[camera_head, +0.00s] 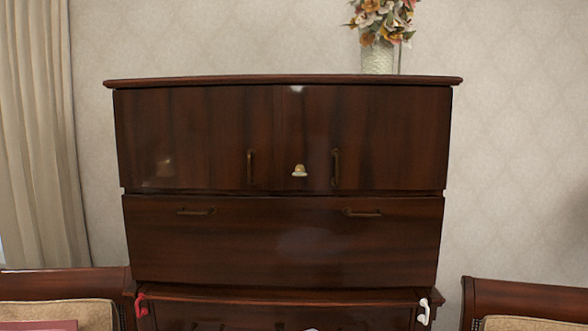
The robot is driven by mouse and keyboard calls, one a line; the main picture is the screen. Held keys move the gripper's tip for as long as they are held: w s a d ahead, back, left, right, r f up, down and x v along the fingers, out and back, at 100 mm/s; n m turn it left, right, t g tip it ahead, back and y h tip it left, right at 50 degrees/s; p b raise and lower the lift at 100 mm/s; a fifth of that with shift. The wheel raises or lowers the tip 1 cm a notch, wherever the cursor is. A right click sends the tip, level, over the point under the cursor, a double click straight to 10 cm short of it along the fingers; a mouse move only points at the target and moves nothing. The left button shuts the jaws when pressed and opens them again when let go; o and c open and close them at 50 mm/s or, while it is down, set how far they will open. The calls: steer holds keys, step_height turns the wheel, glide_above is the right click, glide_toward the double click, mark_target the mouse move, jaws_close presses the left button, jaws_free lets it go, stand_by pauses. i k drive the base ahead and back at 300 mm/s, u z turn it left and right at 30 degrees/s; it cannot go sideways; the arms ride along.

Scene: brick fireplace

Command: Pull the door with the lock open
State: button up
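A dark reddish-brown wooden cabinet (290,250) stands against the wall in the head view. Its upper part has two doors side by side, both shut. The right door (390,135) carries a small brass-coloured lock (299,171) near its left edge, low down. A vertical dark handle (336,168) is just right of the lock. The left door (190,130) has a vertical handle (250,166) near its right edge and no visible lock. My gripper is not visible in this view.
A wide shut drawer front (285,240) with two horizontal handles lies below the doors. A flower vase (380,59) stands on top at the right. Small red (141,305) and white (424,312) objects are at the lower sides. Chairs (530,302) flank the cabinet; a curtain (40,140) hangs left.

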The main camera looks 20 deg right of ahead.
mark_target(361, 137)
steer(key=z, duration=0.4)
steer(key=i, duration=0.7)
steer(key=z, duration=0.35)
steer(key=k, duration=0.9)
steer(key=z, duration=0.15)
steer(key=i, duration=0.9)
steer(key=u, duration=0.05)
